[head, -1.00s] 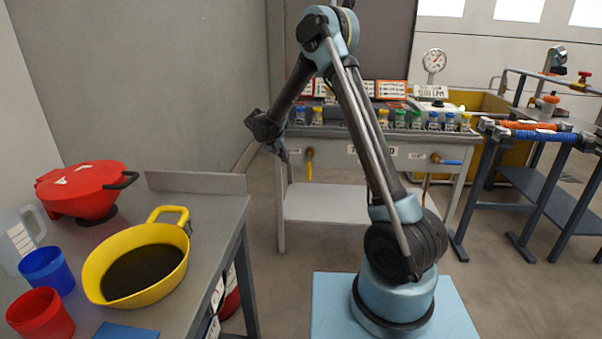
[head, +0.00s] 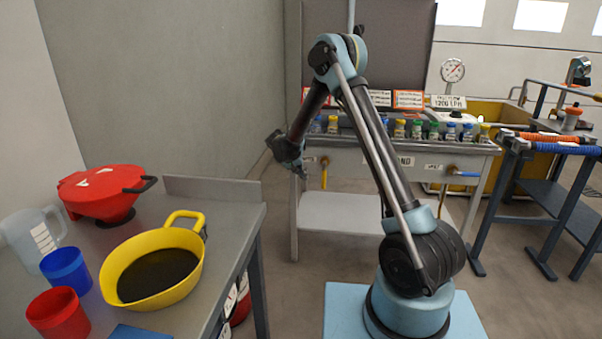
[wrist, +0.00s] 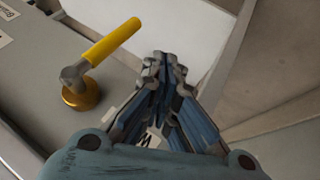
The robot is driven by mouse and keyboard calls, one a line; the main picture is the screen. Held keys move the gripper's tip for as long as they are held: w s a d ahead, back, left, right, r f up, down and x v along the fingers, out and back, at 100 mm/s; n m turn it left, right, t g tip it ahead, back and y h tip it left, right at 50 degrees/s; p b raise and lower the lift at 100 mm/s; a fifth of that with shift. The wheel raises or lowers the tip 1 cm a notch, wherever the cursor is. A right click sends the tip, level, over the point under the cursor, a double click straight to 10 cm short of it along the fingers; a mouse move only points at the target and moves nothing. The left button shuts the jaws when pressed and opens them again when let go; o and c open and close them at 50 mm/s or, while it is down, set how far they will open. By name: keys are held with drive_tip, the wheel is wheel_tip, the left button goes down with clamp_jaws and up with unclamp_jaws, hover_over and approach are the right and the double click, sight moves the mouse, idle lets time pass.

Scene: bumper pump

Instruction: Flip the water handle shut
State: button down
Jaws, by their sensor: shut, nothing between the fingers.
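A valve with a yellow lever handle (head: 324,179) sits on the left of the front panel of the metal bench; the lever hangs down. In the wrist view the yellow handle (wrist: 112,42) and its brass base (wrist: 82,96) are left of my fingers, apart from them. A second valve with a blue lever handle (head: 463,174) is at the panel's right; its lever lies sideways. The labels beside the valves are too small to read, so I cannot tell which is water. My gripper (head: 302,172) is shut and empty, just left of the yellow handle; its fingertips (wrist: 163,62) show close together.
The bench (head: 345,212) has a lower shelf and a row of small bottles on top. A grey table (head: 232,235) at left holds a yellow pan (head: 150,290), a red lidded pot (head: 100,195) and cups. Racks with orange and blue hoses (head: 560,147) stand at right.

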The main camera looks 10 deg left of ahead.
sight(324, 179)
drive_tip(key=w+d+f, duration=0.2)
drive_tip(key=d+f, duration=0.1)
drive_tip(key=d, duration=0.2)
drive_tip(key=shift+w+d+f, duration=0.25)
drive_tip(key=shift+w+d, duration=0.05)
drive_tip(key=shift+d, duration=0.05)
drive_tip(key=shift+d, duration=0.15)
drive_tip(key=shift+f+h, duration=0.1)
drive_tip(key=shift+h, duration=0.2)
